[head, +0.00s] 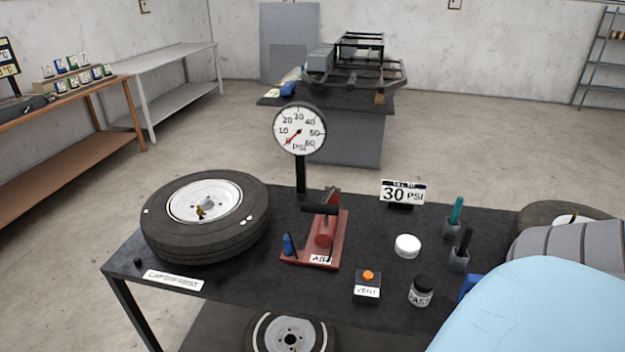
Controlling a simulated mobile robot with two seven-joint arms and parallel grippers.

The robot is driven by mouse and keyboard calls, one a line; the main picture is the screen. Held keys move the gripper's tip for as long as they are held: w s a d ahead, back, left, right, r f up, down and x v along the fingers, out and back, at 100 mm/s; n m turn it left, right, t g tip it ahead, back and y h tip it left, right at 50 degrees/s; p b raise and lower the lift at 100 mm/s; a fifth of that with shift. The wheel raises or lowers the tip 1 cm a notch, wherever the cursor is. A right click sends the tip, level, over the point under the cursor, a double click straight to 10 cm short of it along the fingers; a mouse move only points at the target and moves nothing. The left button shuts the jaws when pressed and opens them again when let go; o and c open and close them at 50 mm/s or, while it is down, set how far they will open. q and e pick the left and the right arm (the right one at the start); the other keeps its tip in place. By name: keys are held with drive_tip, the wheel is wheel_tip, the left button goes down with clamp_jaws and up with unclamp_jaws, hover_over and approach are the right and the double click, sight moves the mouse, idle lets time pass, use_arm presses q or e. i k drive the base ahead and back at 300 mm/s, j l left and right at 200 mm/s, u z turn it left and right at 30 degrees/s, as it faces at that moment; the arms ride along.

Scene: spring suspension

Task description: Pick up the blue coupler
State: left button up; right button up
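The blue coupler (287,245) is a small upright blue piece at the left edge of the red air pump base (301,253), in the middle of the black table (225,278). The pump base carries a label reading AIR. No gripper touches the coupler. A large light blue and grey shape, which looks like my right arm, covers the lower right of the head view. Its gripper fingers do not show. My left gripper is not in view.
A tire (207,216) lies at the table's left. A PSI gauge (299,131) stands behind the pump. A vent box (368,287), dark jar (421,291), white round piece (407,245), 30 PSI sign (403,193) and two holders with tools stand to the right.

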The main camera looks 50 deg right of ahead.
sight(288, 251)
drive_tip(key=z, duration=1.35)
